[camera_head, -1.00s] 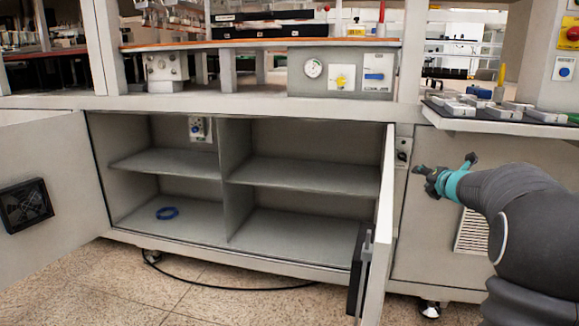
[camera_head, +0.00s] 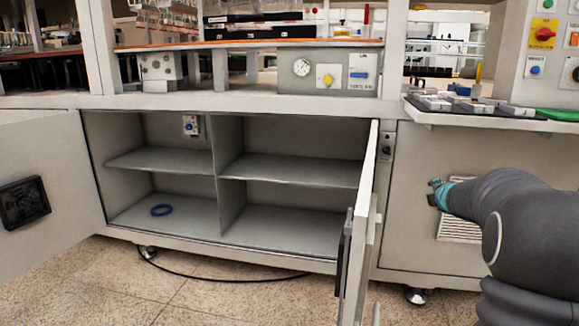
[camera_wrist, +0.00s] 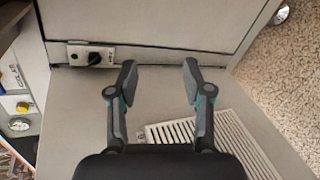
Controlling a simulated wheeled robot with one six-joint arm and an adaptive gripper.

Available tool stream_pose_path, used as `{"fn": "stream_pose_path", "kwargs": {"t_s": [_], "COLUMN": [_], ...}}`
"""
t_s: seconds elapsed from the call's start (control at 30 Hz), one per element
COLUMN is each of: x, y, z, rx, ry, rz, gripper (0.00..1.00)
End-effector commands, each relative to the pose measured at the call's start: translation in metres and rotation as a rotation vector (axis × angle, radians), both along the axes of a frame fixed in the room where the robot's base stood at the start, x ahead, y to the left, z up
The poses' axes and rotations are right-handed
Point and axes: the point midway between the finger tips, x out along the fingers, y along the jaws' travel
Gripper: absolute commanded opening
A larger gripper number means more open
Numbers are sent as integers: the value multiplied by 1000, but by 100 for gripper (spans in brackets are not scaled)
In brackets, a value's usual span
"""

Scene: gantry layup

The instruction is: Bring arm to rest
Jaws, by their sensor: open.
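My gripper (camera_head: 436,190) is at the right in the head view, in front of the grey machine panel and just right of the open right cabinet door (camera_head: 362,225). In the wrist view my gripper (camera_wrist: 160,75) has its two fingers spread apart with nothing between them. My arm reaches in from the right edge of the head view, bent at the wrist.
The open cabinet (camera_head: 235,230) has shelves, a blue ring (camera_head: 161,210) on its lower left floor and a small switch box (camera_head: 190,125) inside. The left door (camera_head: 45,200) is also open. A tray shelf (camera_head: 480,120) with several parts juts out above my gripper. A black cable (camera_head: 220,279) lies on the floor.

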Motion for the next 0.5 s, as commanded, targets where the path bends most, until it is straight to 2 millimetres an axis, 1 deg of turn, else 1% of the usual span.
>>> {"fn": "stream_pose_path", "kwargs": {"t_s": [0.1,0.17,0.23,0.27,0.3,0.37,0.4,0.47,0.5], "x": [-26,-44,-72,-86,-106,-137,-158,-188,-208], "y": [-15,-20,-18,-15,-9,3,13,30,44], "z": [-18,-25,-34,-36,-40,-45,-48,-52,-54], "rx": [150,232,359,416,496,609,679,778,840], "ry": [20,24,42,44,48,55,62,75,84], "rz": [-176,-279,-414,-478,-566,-691,-767,-874,-937], "gripper": [50,50,50,50,50,50,50,50,50]}}
